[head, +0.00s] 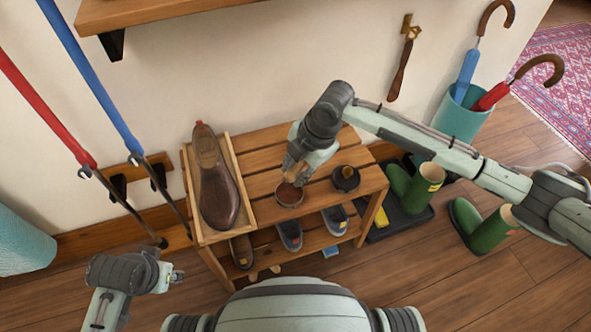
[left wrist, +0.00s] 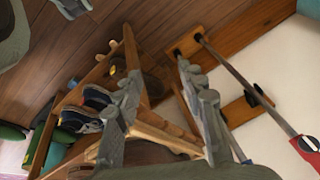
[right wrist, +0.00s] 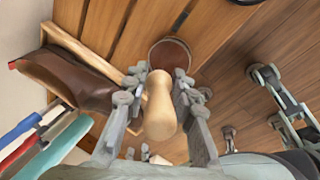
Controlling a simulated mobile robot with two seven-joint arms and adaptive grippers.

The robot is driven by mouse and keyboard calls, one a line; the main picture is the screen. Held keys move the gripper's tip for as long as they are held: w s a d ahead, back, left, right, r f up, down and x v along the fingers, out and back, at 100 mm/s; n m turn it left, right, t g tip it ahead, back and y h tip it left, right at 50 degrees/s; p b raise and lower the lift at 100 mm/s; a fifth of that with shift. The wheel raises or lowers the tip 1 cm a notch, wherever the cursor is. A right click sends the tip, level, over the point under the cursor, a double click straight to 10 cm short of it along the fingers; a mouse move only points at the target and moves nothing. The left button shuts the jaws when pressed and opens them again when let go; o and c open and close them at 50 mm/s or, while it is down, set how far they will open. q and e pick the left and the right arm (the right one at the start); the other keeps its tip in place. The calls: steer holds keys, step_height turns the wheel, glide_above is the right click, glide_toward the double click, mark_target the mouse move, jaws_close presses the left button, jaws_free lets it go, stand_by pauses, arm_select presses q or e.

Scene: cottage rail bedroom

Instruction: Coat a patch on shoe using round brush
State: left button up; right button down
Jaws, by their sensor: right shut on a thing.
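The brown leather shoe (head: 217,190) lies in a shallow wooden tray (head: 249,198) at the left of the slatted bench top. It also shows at the left of the right wrist view (right wrist: 65,77). My right gripper (head: 296,178) is shut on the pale wooden handle of the round brush (right wrist: 160,110), low over the bench. The brush points at an open tin of brown polish (head: 288,195), seen just beyond the handle in the right wrist view (right wrist: 171,52). The bristles are hidden, so contact is unclear. My left gripper (head: 172,277) is empty, its fingers apart, left of the bench.
A dark round tin (head: 345,178) stands right of the polish. Shoes (head: 289,234) sit on the lower shelf. Poles (head: 92,80) lean at the left. The bench top's rear slats are clear.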

mark_target(295, 179)
steer(key=shift+f+b, duration=0.6)
steer(key=shift+f, duration=0.1)
steer(key=shift+f+b, duration=0.7)
steer(key=shift+b, duration=0.25)
arm_select(q)
steer(key=w+d+r+t+h, duration=0.1)
steer(key=w+d+r+t, duration=0.3)
steer(key=r, duration=0.3)
steer(key=shift+w+d+r+m, duration=0.3)
steer(key=shift+w+d+r, duration=0.05)
steer(key=shift+w, duration=0.05)
arm_select(e)
steer(key=shift+f, duration=0.15)
arm_select(q)
steer(key=shift+f+b, duration=0.15)
steer(key=shift+b, duration=0.2)
arm_select(e)
steer(key=shift+f, duration=0.7)
